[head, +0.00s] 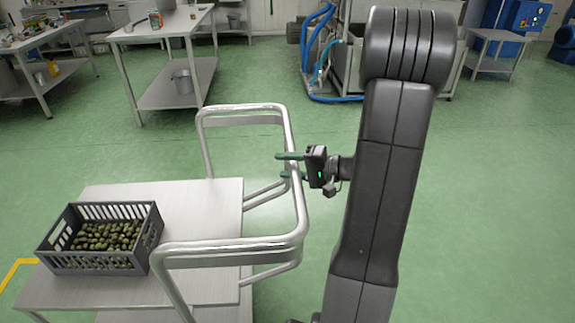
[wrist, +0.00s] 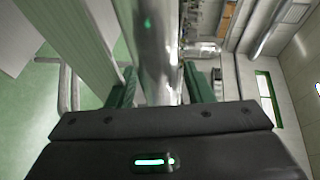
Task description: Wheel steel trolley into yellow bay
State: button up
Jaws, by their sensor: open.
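The steel trolley (head: 205,205) stands at the lower left in the head view, with a bent tube handle (head: 297,205) at its right end. My gripper (head: 288,166) is at the handle's far-right bar, its green fingers open on either side of the tube. In the wrist view the shiny tube (wrist: 158,45) runs between the two open fingers (wrist: 160,88). I cannot tell whether either finger touches it. A piece of yellow floor line (head: 14,268) shows at the left edge, partly hidden by the trolley; the rest of the bay is out of view.
A grey crate of olives (head: 60,262) sits on the trolley's top. Steel worktables (head: 165,28) stand at the back left, with a bucket (head: 182,82) on a lower shelf. A machine with blue hoses (head: 322,65) and a small table (head: 490,50) stand behind. Green floor (head: 490,200) is clear at right.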

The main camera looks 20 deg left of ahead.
jog(key=shift+s+a, duration=0.1)
grip_shut()
jog(key=s+a+b, duration=0.3)
jog(key=s+a, duration=0.6)
jog(key=a, duration=1.1)
jog(key=s+a+b, duration=0.3)
jog(key=s+a, duration=0.7)
jog(key=a, duration=1)
jog(key=s+a+b, duration=0.2)
jog(key=s+a, duration=0.8)
jog(key=a, duration=1)
jog(key=shift+a+b, duration=0.25)
jog(key=shift+b, duration=0.15)
grip_release()
